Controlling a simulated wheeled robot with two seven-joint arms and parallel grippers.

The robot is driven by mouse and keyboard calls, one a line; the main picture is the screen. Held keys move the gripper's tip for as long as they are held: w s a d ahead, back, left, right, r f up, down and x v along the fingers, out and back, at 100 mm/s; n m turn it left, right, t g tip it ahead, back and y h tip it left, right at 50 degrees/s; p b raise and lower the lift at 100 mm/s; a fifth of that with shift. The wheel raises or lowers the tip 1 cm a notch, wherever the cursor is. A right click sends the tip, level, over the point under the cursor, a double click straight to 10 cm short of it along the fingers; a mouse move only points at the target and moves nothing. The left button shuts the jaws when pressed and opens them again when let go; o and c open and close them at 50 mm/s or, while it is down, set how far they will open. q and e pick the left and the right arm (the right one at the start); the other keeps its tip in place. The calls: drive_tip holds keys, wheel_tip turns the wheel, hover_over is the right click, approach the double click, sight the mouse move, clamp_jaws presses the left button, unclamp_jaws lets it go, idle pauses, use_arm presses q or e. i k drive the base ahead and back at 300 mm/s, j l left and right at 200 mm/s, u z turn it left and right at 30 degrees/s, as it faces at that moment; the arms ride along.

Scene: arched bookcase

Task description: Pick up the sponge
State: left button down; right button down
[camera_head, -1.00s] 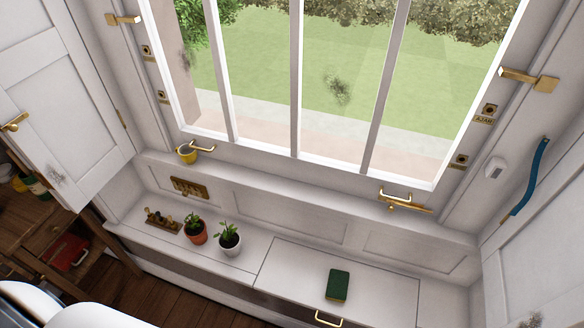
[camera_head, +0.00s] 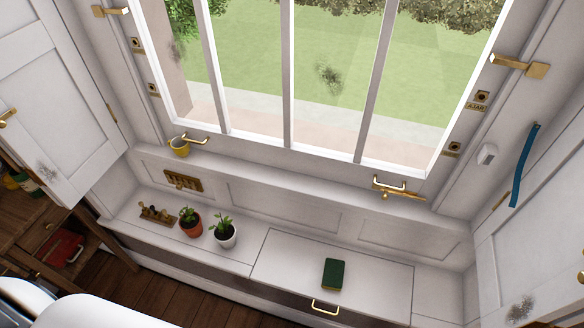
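The sponge (camera_head: 334,274) is a dark green block with a thin yellowish edge. It lies flat on the white window bench (camera_head: 380,282), on the right-hand panel, above a brass handle. Nothing touches it. Neither of my grippers shows in the head view; only a white part of my own body shows at the lower left.
A brass handle (camera_head: 324,307) sticks out in front. The bench around the sponge is clear.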

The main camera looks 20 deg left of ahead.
sight(333, 273)
drive_tip(key=j+z, duration=0.1)
drive_tip(key=z, duration=1.3)
drive_tip(key=k+j+z, duration=0.15)
drive_tip(key=k, duration=0.15)
drive_tip(key=k+j+z, duration=0.1)
drive_tip(key=k, duration=0.25)
